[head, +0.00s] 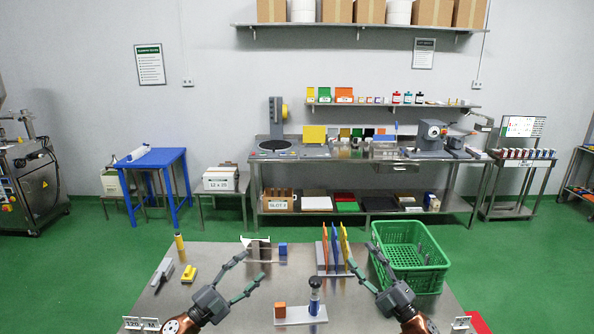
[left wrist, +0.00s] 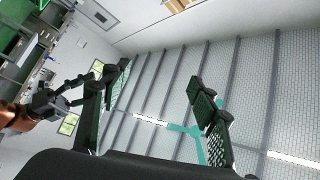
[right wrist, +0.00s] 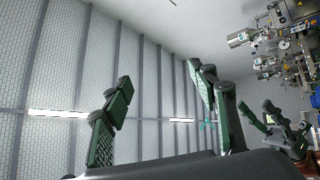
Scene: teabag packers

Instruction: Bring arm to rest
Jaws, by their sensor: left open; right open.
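My left gripper (head: 254,272) is raised over the near middle of the steel table (head: 220,300), with its fingers apart and nothing between them. Its fingers also show in the left wrist view (left wrist: 160,100), spread against the ceiling. My right gripper (head: 362,262) is raised in front of the green crate, its fingers apart and empty. In the right wrist view its fingers (right wrist: 160,100) are spread against the ceiling too. Both grippers appear to point upward. The right gripper overlaps the crate's left edge in the head view; I cannot tell if they touch.
A green crate (head: 418,283) stands at the table's right. A rack with orange, blue and yellow boards (head: 334,250) is left of it. Yellow and grey pieces (head: 189,274) lie at left.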

